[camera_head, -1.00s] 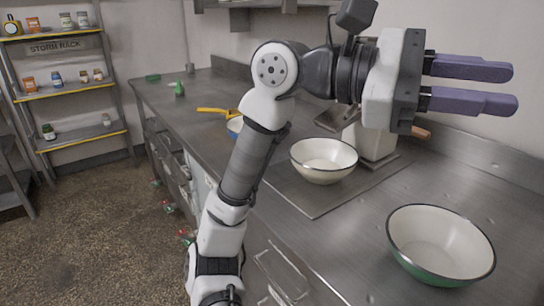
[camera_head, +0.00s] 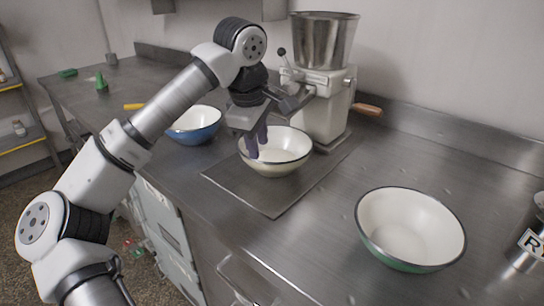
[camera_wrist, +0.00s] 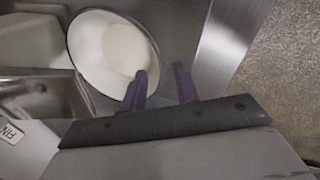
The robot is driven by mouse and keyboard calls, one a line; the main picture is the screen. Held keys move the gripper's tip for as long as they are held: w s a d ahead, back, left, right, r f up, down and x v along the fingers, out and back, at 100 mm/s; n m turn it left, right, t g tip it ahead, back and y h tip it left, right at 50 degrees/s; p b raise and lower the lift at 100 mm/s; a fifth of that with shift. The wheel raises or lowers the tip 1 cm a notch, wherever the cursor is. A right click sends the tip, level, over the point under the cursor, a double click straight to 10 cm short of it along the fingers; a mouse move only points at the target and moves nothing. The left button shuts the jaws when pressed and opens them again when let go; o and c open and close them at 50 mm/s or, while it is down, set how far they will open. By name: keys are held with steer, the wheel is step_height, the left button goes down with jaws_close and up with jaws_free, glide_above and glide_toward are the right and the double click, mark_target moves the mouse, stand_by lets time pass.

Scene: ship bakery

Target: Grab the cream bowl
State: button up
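The cream bowl (camera_head: 283,168) has a dark rim and stands upright on a dark mat in front of the grinder-like machine. It also shows in the wrist view (camera_wrist: 100,48). My gripper (camera_head: 258,146) points down at the bowl's left side. Its two purple fingers are apart in the wrist view (camera_wrist: 164,88). One finger overlaps the bowl's interior near the rim and the other is outside the bowl, so the rim lies between them. I cannot tell whether either finger touches the bowl.
A blue bowl (camera_head: 195,125) stands just left of my gripper. A green bowl (camera_head: 372,242) with a white inside stands at the front right. The machine (camera_head: 322,105) with a metal hopper and wooden handle is behind the cream bowl. The mat (camera_head: 262,197) is bare in front.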

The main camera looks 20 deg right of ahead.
mark_target(262, 162)
steer(key=shift+w+p+x, duration=0.2)
steer(key=shift+p+x, duration=0.1)
steer(key=shift+x, duration=1.6)
steer(key=shift+w+p+x, duration=0.15)
steer(key=shift+p+x, duration=0.15)
steer(key=shift+x, duration=1.6)
steer(key=shift+d+r, duration=0.1)
steer(key=shift+d, duration=0.05)
jaws_close()
